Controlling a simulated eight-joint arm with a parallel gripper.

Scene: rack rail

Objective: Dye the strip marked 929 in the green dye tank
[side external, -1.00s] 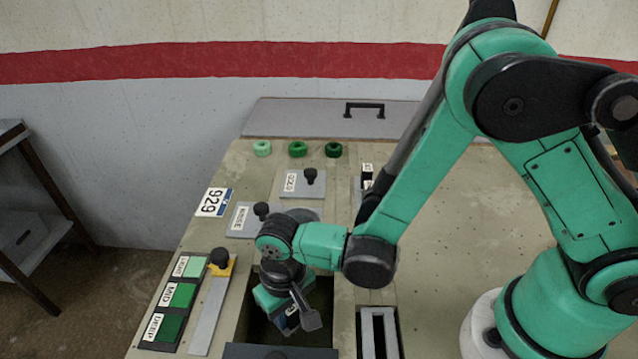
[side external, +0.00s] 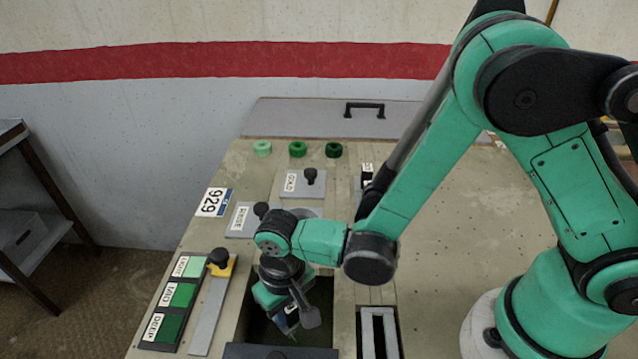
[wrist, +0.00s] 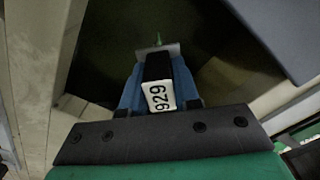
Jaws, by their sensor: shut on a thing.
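My gripper (side external: 288,318) points down into the dark opening of a tank (side external: 322,300) in the bench. In the wrist view its blue jaws (wrist: 157,85) are shut around a dark piece bearing a white tag (wrist: 160,97) marked 929. A pale plate (wrist: 158,51) and a thin green tip (wrist: 158,39) show beyond the jaws. The strip below the plate is mostly hidden, and its depth in the tank cannot be told. The tank's inside looks dark olive green.
Light, mid and deep green swatches (side external: 178,300) lie left of the tank, beside a knobbed slider (side external: 208,315). Knobbed lids (side external: 303,184) and three green rings (side external: 298,149) lie behind. A slotted opening (side external: 379,330) is at the tank's right.

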